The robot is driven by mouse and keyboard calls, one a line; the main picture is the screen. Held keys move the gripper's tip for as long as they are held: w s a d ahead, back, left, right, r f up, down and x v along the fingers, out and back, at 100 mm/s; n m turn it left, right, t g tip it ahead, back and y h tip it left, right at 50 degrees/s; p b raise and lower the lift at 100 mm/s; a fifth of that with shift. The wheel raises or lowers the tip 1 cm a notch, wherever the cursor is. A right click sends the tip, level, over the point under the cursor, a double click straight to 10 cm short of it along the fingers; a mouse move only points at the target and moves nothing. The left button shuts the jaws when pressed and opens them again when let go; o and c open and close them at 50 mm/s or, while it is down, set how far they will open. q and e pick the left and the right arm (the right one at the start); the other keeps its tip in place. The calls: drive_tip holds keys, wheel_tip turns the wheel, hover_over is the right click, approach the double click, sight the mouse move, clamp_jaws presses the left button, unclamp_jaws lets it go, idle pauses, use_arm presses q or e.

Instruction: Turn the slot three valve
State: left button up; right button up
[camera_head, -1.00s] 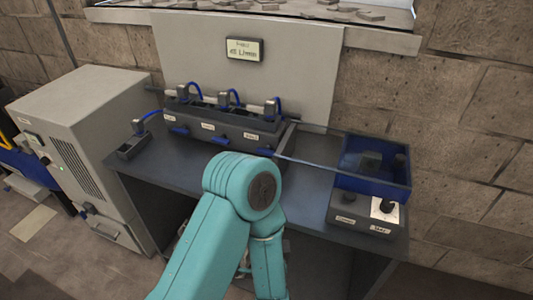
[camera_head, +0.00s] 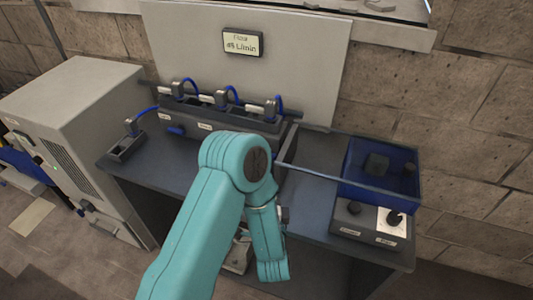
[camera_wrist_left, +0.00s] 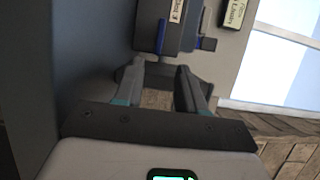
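The dark valve manifold (camera_head: 240,125) stands at the back of the bench under several blue hoses. A blue lever (camera_head: 176,131) shows at its left end; my teal arm hides its right end, where slot three appears to be. In the left wrist view, a blue lever (camera_wrist_left: 161,37) stands out from a dark block (camera_wrist_left: 187,25) beside a turned label (camera_wrist_left: 176,10) that seems to read 3. My left gripper (camera_wrist_left: 160,78) is open and empty, its fingers pointing at this block with the lever beyond their tips. My right gripper is not in view.
A flow display (camera_head: 242,42) hangs on the grey back panel. A blue bin (camera_head: 375,190) sits at the bench's right, behind a box with two dark knobs (camera_head: 370,222). A grey cabinet (camera_head: 75,130) stands left. A small dark unit (camera_head: 126,146) is on the bench's left end.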

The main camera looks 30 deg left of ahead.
use_arm(q)
drive_tip(key=p+x, duration=0.1)
drive_tip(key=x, duration=0.9)
drive_tip(key=shift+w+a+p, duration=0.25)
drive_tip(key=shift+a+p, duration=0.1)
drive_tip(key=shift+p, duration=0.05)
drive_tip(key=shift+w+a+f, duration=0.1)
drive_tip(key=shift+w+a, duration=0.05)
drive_tip(key=shift+w, duration=0.1)
clamp_jaws()
